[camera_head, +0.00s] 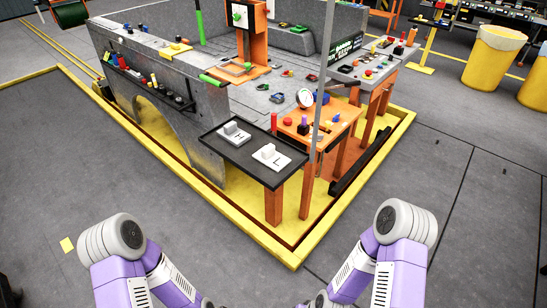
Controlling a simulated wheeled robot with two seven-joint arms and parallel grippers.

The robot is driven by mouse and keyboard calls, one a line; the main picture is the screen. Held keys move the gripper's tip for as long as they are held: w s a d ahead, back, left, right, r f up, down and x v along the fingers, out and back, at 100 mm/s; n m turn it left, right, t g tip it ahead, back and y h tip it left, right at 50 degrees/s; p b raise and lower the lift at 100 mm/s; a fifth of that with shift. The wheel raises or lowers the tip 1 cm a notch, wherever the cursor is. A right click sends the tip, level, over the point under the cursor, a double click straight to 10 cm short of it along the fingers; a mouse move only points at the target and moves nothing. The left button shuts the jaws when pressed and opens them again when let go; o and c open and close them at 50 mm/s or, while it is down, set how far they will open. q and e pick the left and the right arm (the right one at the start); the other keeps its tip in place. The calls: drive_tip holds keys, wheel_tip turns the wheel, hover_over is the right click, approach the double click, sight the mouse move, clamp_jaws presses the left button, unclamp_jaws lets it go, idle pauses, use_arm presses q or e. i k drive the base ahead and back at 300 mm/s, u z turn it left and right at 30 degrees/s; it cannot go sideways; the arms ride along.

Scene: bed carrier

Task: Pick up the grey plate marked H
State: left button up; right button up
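The grey plate marked H (226,138) lies on the left part of a small dark tray table (231,156). It has a raised block on top, and its letter faces me. A similar light plate marked L (277,163) lies to its right on the same tray, a small gap away. My two purple and white arms come up at the bottom left and bottom right, well short of the tray. Their lower links run out of the bottom edge, and neither gripper's fingers show.
An orange table (322,131) with a gauge and small parts stands right of the tray. A grey machine bed (190,62) with tools stands behind. A raised yellow frame (238,222) edges the area. Open grey floor lies in front; yellow bins (493,62) stand at right.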

sight(233, 131)
drive_tip(key=u, duration=1.65)
drive_tip(key=i, duration=3.55)
drive_tip(key=z, duration=2.15)
